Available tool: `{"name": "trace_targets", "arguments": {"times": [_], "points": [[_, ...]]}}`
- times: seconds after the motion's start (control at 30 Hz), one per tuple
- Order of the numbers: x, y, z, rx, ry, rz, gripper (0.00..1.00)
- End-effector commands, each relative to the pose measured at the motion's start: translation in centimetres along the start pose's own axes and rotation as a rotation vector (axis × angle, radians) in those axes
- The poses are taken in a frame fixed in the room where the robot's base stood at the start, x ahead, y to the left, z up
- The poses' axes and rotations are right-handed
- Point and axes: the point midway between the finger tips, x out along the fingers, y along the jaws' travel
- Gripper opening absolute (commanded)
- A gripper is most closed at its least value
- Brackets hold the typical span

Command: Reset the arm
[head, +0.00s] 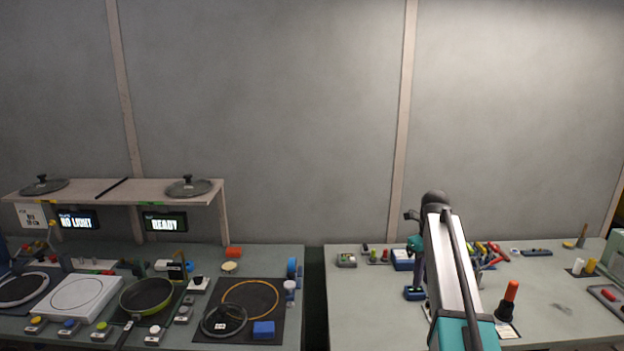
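My arm (450,270) rises from the bottom edge, right of centre, in front of the right bench. Its pale link runs up to a dark joint (435,200) against the wall. A teal part (415,245) shows just left of the link, partly covered by it. I cannot make out the two fingers of my gripper, so I cannot tell whether it is open or holds anything.
The left bench (205,340) carries a green frying pan (147,296), a white hot plate (82,297) and a glass lid (223,319). A shelf (140,192) holds two lids. A gap separates the benches.

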Motion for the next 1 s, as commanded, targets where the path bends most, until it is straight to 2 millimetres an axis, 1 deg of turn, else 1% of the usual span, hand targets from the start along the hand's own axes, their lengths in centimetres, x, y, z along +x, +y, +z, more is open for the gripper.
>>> {"name": "trace_targets", "arguments": {"times": [0.03, 0.27, 0.3, 0.37, 0.47, 0.57, 0.6, 0.67, 0.7, 0.8, 1.0], "points": [[0.7, 0.2, -0.1, -0.015, 0.003, 0.002, 0.24], [3.8, 1.3, -0.5, -0.108, 0.016, 0.014, 0.24], [4.6, 1.6, -0.6, -0.132, 0.02, 0.017, 0.24], [5.7, 1.9, -0.7, -0.165, 0.024, 0.021, 0.24], [7.9, 2.7, -1.1, -0.231, 0.032, 0.03, 0.24], [10.7, 3.8, -1.7, -0.317, 0.044, 0.044, 0.24], [12.1, 4.3, -2.0, -0.358, 0.049, 0.05, 0.24], [14.2, 5.2, -2.5, -0.426, 0.055, 0.06, 0.24], [15.6, 5.8, -2.9, -0.472, 0.06, 0.068, 0.24], [18.7, 7.2, -3.7, -0.58, 0.069, 0.086, 0.24], [24.5, 9.9, -5.7, -0.787, 0.084, 0.125, 0.24]]}}
